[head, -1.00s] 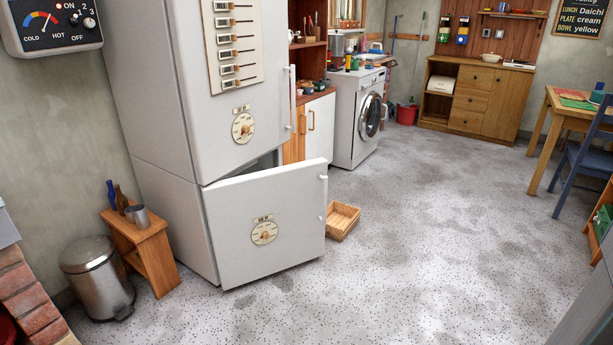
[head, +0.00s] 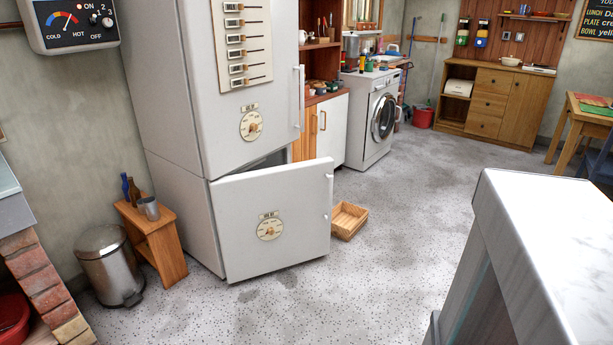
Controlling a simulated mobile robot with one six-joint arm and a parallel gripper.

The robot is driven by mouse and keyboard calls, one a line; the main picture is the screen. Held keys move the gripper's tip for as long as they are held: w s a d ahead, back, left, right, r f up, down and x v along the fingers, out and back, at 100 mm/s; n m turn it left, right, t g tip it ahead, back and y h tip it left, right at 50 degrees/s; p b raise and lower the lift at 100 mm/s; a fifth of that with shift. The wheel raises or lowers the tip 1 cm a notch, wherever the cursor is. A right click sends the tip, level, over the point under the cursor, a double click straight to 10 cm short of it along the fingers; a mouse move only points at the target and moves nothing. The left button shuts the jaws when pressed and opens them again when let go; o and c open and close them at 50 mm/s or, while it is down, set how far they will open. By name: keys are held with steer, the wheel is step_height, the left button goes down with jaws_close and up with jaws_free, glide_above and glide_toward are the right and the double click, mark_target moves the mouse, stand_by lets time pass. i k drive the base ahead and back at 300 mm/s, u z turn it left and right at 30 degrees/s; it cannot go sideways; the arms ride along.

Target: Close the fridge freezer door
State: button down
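The freezer door (head: 290,222) is the lower door of the white fridge freezer (head: 182,160). It stands ajar, hinged on its left side, with its right edge swung out into the room. A dark gap shows above its top edge. A dial is on its front, and its handle (head: 328,195) is on the right edge. The upper fridge door (head: 215,125) looks shut and has a dial, a panel of switches and a vertical handle. My gripper is not in view.
A wooden crate (head: 349,219) lies on the floor just right of the door. A small wooden stool (head: 155,243) with bottles and a metal bin (head: 112,266) stand left of the fridge. A pale-topped counter (head: 560,240) fills the lower right. Speckled floor (head: 390,250) is clear between.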

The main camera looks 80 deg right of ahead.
mark_target(295, 199)
steer(key=z, duration=0.95)
steer(key=k, duration=0.1)
steer(key=u, duration=2.2)
steer(key=k, duration=1.1)
steer(key=z, duration=3.55)
steer(key=i, duration=0.1)
steer(key=u, duration=1.55)
